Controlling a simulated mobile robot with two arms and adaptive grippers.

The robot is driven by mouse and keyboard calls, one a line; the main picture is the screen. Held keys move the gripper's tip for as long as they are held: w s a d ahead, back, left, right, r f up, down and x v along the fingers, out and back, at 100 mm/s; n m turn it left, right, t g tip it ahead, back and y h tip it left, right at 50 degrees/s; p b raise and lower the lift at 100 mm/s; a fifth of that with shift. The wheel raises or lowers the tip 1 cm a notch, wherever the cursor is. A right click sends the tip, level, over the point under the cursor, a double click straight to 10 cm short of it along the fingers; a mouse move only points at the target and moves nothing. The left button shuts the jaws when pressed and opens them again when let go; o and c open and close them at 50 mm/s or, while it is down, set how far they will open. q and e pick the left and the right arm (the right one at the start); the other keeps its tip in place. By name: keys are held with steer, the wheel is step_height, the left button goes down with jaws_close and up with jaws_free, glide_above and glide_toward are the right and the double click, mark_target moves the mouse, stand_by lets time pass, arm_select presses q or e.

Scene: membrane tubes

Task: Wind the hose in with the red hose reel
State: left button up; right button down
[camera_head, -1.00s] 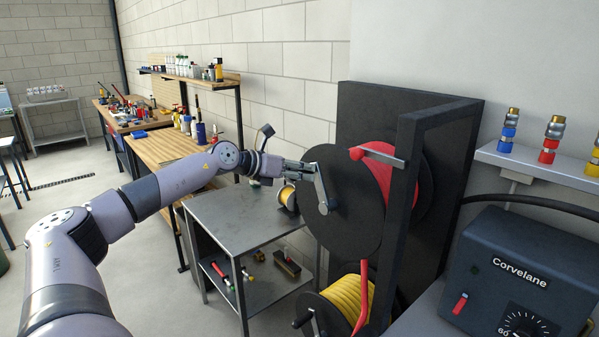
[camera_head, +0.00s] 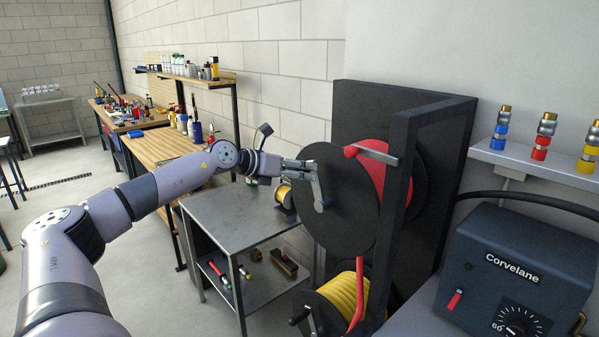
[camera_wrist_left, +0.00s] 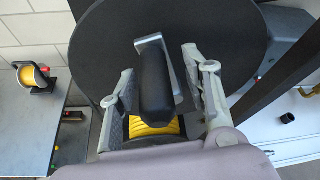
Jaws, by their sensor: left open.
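The red hose reel has a large black disc (camera_head: 338,215) with red hose (camera_head: 368,175) wound behind it, held in a black frame. A length of red hose hangs down its front right. A grey metal crank arm (camera_head: 318,190) is on the disc's face. My left gripper (camera_head: 298,165) is at the outer end of this crank. In the left wrist view, the crank's black handle (camera_wrist_left: 157,80) lies between the two open fingers, with gaps showing on both sides. In the head view the gripper hides the handle. My right gripper is not in view.
A reel with yellow hose (camera_head: 343,297) sits below the red one. A grey metal table (camera_head: 232,215) stands left of it, with a small yellow spool on top. A dark blue Corvelane box (camera_head: 515,265) and a shelf of couplings (camera_head: 530,165) are at the right.

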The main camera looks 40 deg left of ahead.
arm_select(q)
steer(key=shift+s+a, duration=0.1)
steer(key=shift+a, duration=0.1)
steer(key=shift+v, duration=1.5)
steer(key=v, duration=0.9)
